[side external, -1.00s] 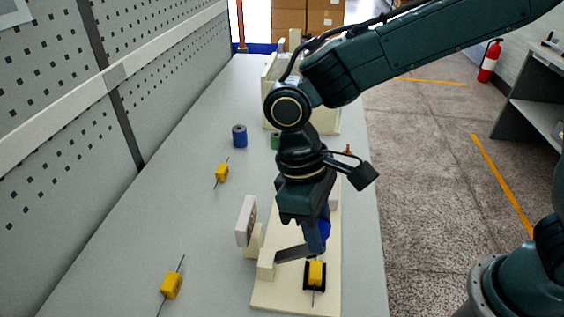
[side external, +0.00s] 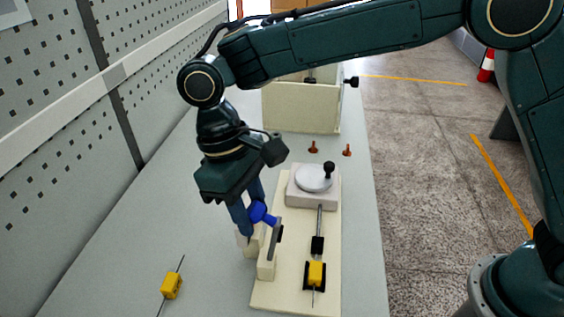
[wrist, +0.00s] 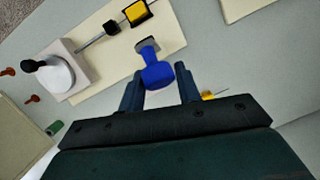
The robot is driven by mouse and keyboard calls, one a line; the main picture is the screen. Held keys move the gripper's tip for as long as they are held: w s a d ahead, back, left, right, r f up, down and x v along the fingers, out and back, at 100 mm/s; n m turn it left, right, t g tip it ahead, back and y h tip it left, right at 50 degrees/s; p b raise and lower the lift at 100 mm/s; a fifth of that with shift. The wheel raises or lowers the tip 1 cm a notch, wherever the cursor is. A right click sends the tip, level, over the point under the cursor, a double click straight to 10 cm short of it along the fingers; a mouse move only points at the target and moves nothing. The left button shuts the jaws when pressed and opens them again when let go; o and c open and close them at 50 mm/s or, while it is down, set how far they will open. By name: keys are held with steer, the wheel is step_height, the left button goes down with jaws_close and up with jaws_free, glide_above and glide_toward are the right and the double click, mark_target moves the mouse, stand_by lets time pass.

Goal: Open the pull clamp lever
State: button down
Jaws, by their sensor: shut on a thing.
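The pull clamp lever has a blue handle (side external: 262,214) and a dark flat arm (side external: 275,243). The arm rises steeply from a cream block (side external: 266,266) on the cream base board (side external: 290,297). My gripper (side external: 255,208) is shut on the blue handle, above the board's left side. In the wrist view the blue handle (wrist: 157,73) sits between the two fingertips (wrist: 158,82). A yellow part (side external: 316,273) with wire leads sits in a black holder, in line with a black coupler (side external: 317,245) and a metal shaft. My fingers partly hide the handle and the pieces behind it.
A grey spindle block with a round disc (side external: 313,180) and black knob stands at the board's far end. A loose yellow part (side external: 171,286) lies on the table at left. A cream box (side external: 300,108) stands behind. A perforated wall borders the left side.

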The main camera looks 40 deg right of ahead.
steer(key=shift+w+a+f, duration=0.1)
steer(key=shift+a+f, duration=0.05)
steer(key=shift+a, duration=0.25)
steer(key=c, duration=1.1)
jaws_free()
steer(key=shift+o, duration=0.2)
steer(key=shift+d, duration=0.1)
steer(key=shift+d, duration=0.1)
